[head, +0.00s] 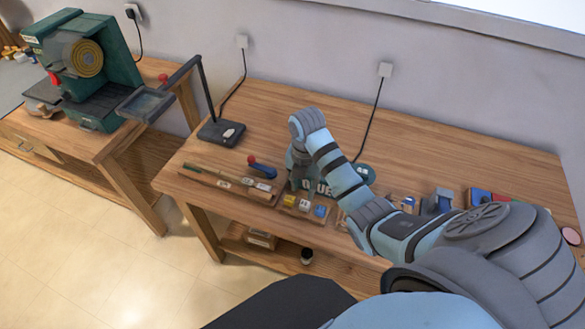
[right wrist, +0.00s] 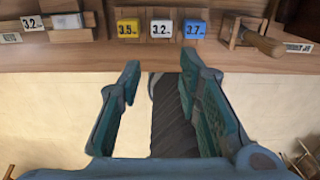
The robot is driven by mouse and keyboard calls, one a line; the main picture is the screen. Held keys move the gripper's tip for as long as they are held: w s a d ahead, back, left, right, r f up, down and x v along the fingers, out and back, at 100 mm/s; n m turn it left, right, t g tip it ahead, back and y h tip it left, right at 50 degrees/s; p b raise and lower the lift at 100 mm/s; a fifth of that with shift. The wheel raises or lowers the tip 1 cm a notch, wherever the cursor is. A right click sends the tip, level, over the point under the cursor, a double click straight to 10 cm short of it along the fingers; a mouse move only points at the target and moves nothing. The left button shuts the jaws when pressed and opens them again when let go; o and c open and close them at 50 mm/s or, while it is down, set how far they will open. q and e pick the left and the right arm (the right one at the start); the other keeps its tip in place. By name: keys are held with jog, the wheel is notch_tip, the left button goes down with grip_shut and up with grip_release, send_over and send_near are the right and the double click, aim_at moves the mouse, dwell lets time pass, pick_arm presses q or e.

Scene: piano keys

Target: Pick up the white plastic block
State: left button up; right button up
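The white block (head: 304,205) also shows in the head view, small, in a wooden holder. My right gripper (right wrist: 160,68) is open and empty, its two fingers apart on either side of the white block's line in the wrist view, short of the block. In the head view the right gripper (head: 297,178) is just behind the row of blocks, partly hidden by its arm. My left gripper is not in view.
A wooden rack (head: 226,183) with labelled pieces lies left of the blocks. A wooden-handled tool (right wrist: 262,42) lies to their right. A black-based lamp (head: 221,132) stands behind the rack, and a green machine (head: 90,60) stands on the left bench.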

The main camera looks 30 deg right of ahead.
send_over(304, 205)
jog(key=f, duration=0.5)
jog(key=shift+s+a, duration=0.35)
jog(key=shift+a, duration=0.05)
jog(key=shift+d+f, duration=0.1)
jog(key=shift+f, duration=0.65)
jog(key=f+b, duration=0.5)
jog(key=shift+w+d+f, duration=0.1)
jog(key=shift+w+d, duration=0.15)
jog(key=shift+w, duration=0.05)
jog(key=shift+r+p, duration=0.25)
jog(key=shift+p, duration=0.05)
jog(key=shift+s+r, duration=0.1)
jog(key=c, duration=0.5)
